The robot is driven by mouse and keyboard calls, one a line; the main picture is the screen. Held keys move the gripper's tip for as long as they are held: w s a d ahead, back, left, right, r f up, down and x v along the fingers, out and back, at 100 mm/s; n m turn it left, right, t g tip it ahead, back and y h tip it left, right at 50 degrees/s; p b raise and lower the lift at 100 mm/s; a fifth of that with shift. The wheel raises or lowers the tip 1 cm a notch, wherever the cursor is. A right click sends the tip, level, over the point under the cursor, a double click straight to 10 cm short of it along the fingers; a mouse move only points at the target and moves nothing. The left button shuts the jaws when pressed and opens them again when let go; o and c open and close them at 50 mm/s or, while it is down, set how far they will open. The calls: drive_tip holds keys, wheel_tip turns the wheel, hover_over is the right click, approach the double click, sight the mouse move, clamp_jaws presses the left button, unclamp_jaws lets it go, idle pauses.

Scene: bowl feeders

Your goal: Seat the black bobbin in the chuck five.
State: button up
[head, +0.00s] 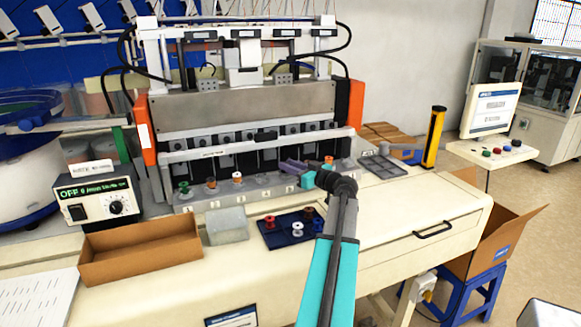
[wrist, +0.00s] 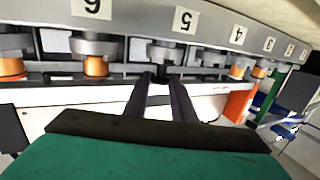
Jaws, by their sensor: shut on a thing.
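The black bobbin (wrist: 163,73) is a small dark shape between my fingertips in the wrist view, mostly hidden by them. My gripper (wrist: 160,79) is shut on it, in front of the spot labelled 5. In the head view my gripper (head: 290,166) reaches in at the right part of the machine's chuck row, and the bobbin cannot be made out.
A dark blue tray (head: 283,240) holds several bobbins in front of the machine. A cardboard box (head: 140,254) and a pale block (head: 227,226) stand left of it.

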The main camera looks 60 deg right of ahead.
drive_tip(key=shift+f+b, duration=0.45)
drive_tip(key=shift+b, duration=0.1)
drive_tip(key=o, duration=0.7)
drive_tip(key=shift+o, duration=0.2)
drive_tip(key=shift+s, duration=0.2)
drive_tip(key=b+v, duration=0.5)
drive_tip(key=v, duration=0.5)
drive_tip(key=shift+s, duration=0.25)
idle(0.6)
drive_tip(key=shift+a, duration=0.15)
idle(0.7)
